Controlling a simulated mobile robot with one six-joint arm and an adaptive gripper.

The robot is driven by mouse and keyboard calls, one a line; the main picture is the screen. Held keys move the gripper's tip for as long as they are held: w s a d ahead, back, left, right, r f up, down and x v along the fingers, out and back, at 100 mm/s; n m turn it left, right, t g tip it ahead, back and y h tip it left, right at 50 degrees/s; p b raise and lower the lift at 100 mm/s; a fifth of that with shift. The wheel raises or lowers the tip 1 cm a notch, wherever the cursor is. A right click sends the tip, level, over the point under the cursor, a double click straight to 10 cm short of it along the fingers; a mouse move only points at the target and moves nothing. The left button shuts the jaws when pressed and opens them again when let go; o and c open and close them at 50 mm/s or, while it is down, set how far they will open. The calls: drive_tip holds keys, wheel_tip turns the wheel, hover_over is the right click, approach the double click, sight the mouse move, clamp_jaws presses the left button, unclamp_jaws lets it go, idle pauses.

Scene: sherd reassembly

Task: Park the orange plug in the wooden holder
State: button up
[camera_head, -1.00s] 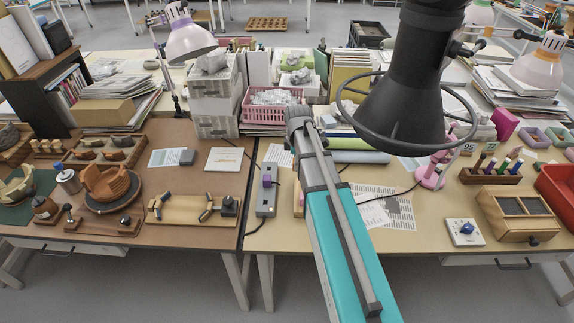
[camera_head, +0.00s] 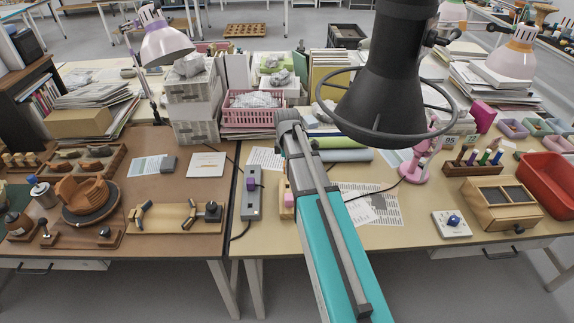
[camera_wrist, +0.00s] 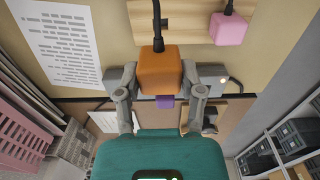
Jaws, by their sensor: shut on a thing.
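In the wrist view my gripper (camera_wrist: 160,92) is shut on the orange plug (camera_wrist: 160,75), one finger on each side. Its dark cord runs up across the wooden holder (camera_wrist: 180,20). The plug overlaps the holder's near edge in the picture; I cannot tell whether they touch. A pink plug (camera_wrist: 228,28) sits on the holder's right part. In the head view the holder (camera_head: 286,212) and its pink plug (camera_head: 289,199) show just left of my teal arm, partly hidden by it. My gripper and the orange plug are hidden there.
A grey power strip (camera_head: 250,208) with a purple plug (camera_head: 251,183) lies left of the holder; the strip (camera_wrist: 212,76) also shows behind the orange plug in the wrist view. Printed sheets (camera_head: 372,205) lie right of my arm. A pink basket (camera_head: 255,112) stands behind.

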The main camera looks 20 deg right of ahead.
drive_tip(key=shift+f+b, duration=2.65)
drive_tip(key=shift+f, duration=0.2)
drive_tip(key=shift+f+b, duration=0.95)
idle(0.6)
drive_tip(key=o, duration=1.2)
drive_tip(key=shift+o, duration=0.6)
drive_tip(key=shift+r, duration=0.2)
drive_tip(key=shift+r+p, duration=3.85)
drive_tip(key=shift+p, duration=0.2)
